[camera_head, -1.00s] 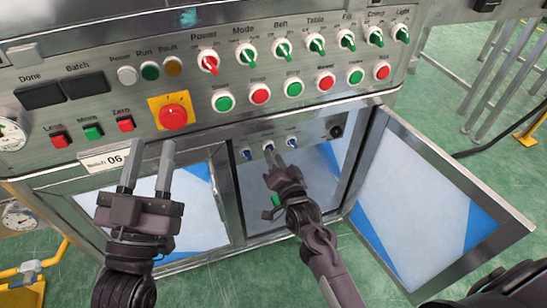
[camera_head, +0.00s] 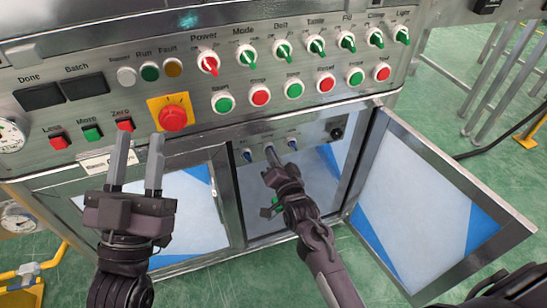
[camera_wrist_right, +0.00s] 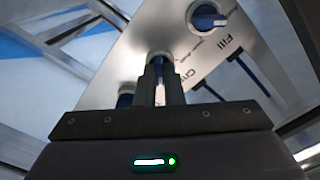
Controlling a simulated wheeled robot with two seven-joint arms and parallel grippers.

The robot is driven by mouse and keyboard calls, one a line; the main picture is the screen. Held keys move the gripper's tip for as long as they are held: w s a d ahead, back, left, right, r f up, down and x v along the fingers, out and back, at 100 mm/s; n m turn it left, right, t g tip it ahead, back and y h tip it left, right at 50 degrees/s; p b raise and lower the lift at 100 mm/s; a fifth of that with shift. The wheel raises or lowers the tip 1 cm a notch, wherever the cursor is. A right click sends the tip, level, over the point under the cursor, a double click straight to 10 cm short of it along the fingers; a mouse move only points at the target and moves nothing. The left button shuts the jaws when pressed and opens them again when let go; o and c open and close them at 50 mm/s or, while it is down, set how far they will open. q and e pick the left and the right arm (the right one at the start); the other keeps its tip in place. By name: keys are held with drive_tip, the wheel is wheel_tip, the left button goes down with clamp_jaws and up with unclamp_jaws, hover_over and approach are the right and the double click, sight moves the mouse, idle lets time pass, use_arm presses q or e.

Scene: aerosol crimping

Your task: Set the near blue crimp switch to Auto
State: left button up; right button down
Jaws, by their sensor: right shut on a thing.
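Three small blue switches sit in a row on a grey panel inside the open lower compartment: a left one (camera_head: 247,156), a middle one and a right one (camera_head: 292,144). My right gripper (camera_head: 270,150) is at the middle switch. In the right wrist view, my right gripper (camera_wrist_right: 161,72) is shut on the middle blue switch (camera_wrist_right: 160,58), whose pale base shows behind the fingertips. Its handle is mostly hidden, so its setting cannot be read. Another blue switch (camera_wrist_right: 207,15) is at the top. My left gripper (camera_head: 137,160) is open and empty before the main panel.
The compartment's door (camera_head: 430,195) stands open at the right. The upper panel carries a red emergency button (camera_head: 173,117), push buttons and a row of green switches, with a red Power switch (camera_head: 209,64). A closed door (camera_head: 185,212) is at the left.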

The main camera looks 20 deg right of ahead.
use_arm(q)
drive_tip(key=s+f+g+y+p, duration=0.25)
drive_tip(key=f+g, duration=0.45)
drive_tip(key=f, duration=0.6)
drive_tip(key=s+f+g+y+p, duration=0.25)
drive_tip(key=f+g, duration=0.45)
drive_tip(key=f, duration=0.6)
drive_tip(key=s+a+f+g+y, duration=0.1)
drive_tip(key=s+f+g+y, duration=0.1)
drive_tip(key=s+f+g, duration=0.3)
drive_tip(key=s+a+n+g+y+p, duration=0.1)
drive_tip(key=s+a+g+y+p, duration=0.1)
drive_tip(key=a+p, duration=0.3)
drive_tip(key=shift+s+a+r+p, duration=0.3)
drive_tip(key=shift+a+r+p, duration=0.1)
drive_tip(key=shift+a, duration=0.4)
use_arm(e)
drive_tip(key=shift+n, duration=8.9)
use_arm(q)
drive_tip(key=shift+a, duration=0.1)
drive_tip(key=shift+w, duration=0.1)
